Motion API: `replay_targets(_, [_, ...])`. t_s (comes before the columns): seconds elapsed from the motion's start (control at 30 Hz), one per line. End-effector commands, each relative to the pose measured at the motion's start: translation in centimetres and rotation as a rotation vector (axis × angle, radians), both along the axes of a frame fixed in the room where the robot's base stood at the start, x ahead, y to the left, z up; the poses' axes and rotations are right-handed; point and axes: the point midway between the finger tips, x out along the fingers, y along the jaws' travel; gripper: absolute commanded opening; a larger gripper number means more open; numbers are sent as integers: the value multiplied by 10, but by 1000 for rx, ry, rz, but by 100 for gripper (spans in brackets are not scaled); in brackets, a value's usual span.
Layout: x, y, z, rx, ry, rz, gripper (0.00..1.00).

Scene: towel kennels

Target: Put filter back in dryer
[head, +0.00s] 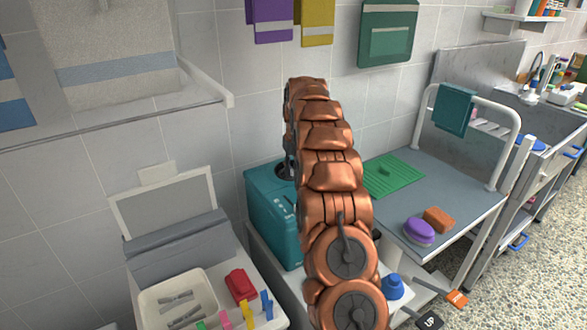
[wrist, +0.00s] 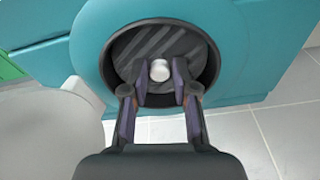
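The teal dryer (head: 272,210) stands against the wall, partly hidden behind my copper arm in the head view. In the wrist view, its teal front (wrist: 85,50) has a round opening with a black rim (wrist: 212,75). A dark round disc with grey diagonal stripes, which looks like the filter (wrist: 150,42), sits inside the rim. It has a silver knob (wrist: 160,70) at its middle. My gripper (wrist: 160,78) faces the disc, with one finger on each side of the knob. Narrow gaps seem to show beside the knob. In the head view my gripper is mostly hidden by the arm.
A grey table (head: 455,195) at right holds a green mat (head: 392,176), a purple brush (head: 418,230) and an orange block. A white tray (head: 150,310) and a red item (head: 241,285) are at lower left. A towel shelf (head: 215,95) juts out at upper left.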

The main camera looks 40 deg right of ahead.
Motion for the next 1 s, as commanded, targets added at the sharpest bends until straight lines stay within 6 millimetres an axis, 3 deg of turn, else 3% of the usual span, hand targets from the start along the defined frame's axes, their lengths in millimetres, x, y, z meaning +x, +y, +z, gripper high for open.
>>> replay_targets(0.17, [0, 0, 0, 0, 0, 0, 50])
replay_targets(0.57, [0, 0, 5, 0, -1, 0, 50])
replay_targets(1.0, [-10, 1, 72, 0, 0, 0, 50])
